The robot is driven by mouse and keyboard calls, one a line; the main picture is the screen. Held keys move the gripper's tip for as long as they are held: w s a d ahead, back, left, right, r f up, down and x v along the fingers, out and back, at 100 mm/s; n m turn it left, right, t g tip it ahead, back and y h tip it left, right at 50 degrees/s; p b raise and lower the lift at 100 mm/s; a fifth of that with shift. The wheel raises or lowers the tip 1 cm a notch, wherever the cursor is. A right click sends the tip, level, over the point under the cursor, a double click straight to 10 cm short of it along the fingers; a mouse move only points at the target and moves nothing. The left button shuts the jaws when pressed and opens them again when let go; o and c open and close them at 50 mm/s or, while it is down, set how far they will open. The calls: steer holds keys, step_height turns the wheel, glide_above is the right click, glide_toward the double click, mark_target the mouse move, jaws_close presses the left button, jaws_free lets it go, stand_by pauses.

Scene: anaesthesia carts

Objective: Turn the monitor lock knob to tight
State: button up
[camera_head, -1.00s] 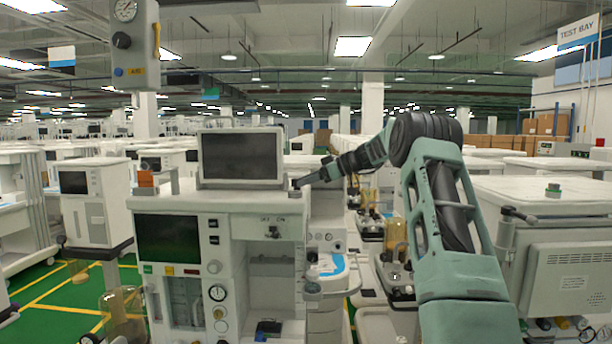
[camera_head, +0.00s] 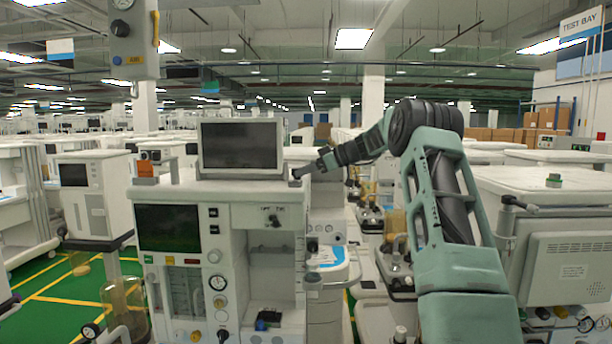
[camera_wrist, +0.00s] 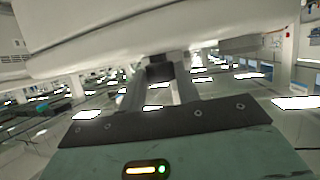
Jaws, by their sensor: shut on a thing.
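The monitor (camera_head: 240,146) stands on top of the white anaesthesia cart (camera_head: 172,190), its dark screen facing me. My gripper (camera_head: 297,175) is at the cart's top right corner, just right of the monitor's lower edge. In the wrist view my gripper (camera_wrist: 160,88) has its two grey fingers on either side of a small dark block, which looks like the lock knob (camera_wrist: 160,70), under a large white body. The fingers are shut on it. The head view is too small to show the knob clearly, and its marking or angle cannot be read.
A second white machine (camera_head: 540,230) stands at the right, and another cart with a small screen (camera_head: 82,185) at the left. A grey gauge panel (camera_head: 133,40) hangs above left.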

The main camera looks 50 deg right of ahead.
steer(key=shift+s+a+f+m+t+h+b, duration=0.1)
steer(key=shift+f+m+t+h+b, duration=0.2)
steer(key=shift+b, duration=1.05)
steer(key=shift+a+m+t+h+b, duration=0.1)
steer(key=shift+m+h+b, duration=0.3)
steer(key=shift+b, duration=0.9)
steer(key=shift+s+a+f+m+t+h+b, duration=0.1)
steer(key=shift+f+m+t+h+b, duration=0.2)
steer(key=shift+b, duration=1.05)
steer(key=h+b, duration=0.1)
steer(key=m+h+b, duration=0.1)
steer(key=b, duration=0.1)
steer(key=m+h+b, duration=0.1)
steer(key=b, duration=0.1)
steer(key=shift+a+r, duration=0.25)
steer(key=shift+r, duration=0.15)
steer(key=shift+m+h+b, duration=0.5)
steer(key=shift+m+b, duration=0.1)
steer(key=shift+b, duration=0.2)
steer(key=shift+r+m+h+b, duration=0.2)
steer(key=shift+m+h+b, duration=0.1)
steer(key=shift+b, duration=0.05)
steer(key=o, duration=1)
steer(key=shift+r+p, duration=0.15)
steer(key=shift+p, duration=0.3)
